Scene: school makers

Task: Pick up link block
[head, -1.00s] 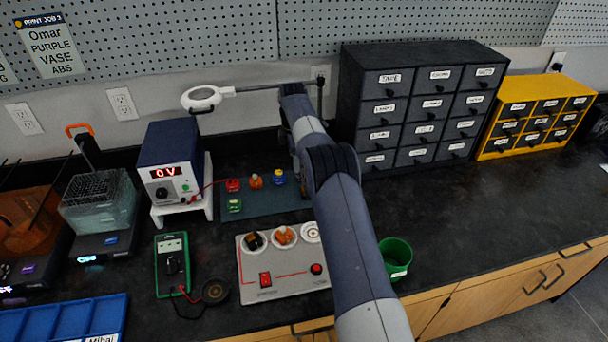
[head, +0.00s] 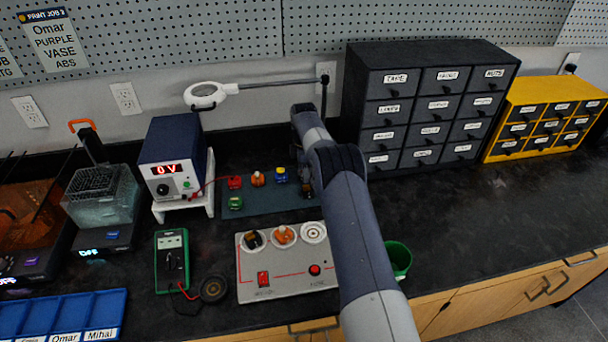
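Several small coloured blocks stand on a dark blue-grey mat (head: 262,203): a red block (head: 235,182), an orange block (head: 257,179), a blue block (head: 280,175) and a green block (head: 235,202). I cannot tell which one is the link block. A grey circuit board (head: 285,285) in front has three round white sockets. Two hold a dark block (head: 253,240) and an orange block (head: 284,234); the right socket (head: 314,232) is empty.
A blue power supply (head: 176,160) stands left of the mat, with a red lead running towards the red block. A magnifier lamp (head: 204,96) reaches over the back. A green cup (head: 399,260) stands right of the board, partly behind my arm. Dark drawers (head: 428,105) stand at back right.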

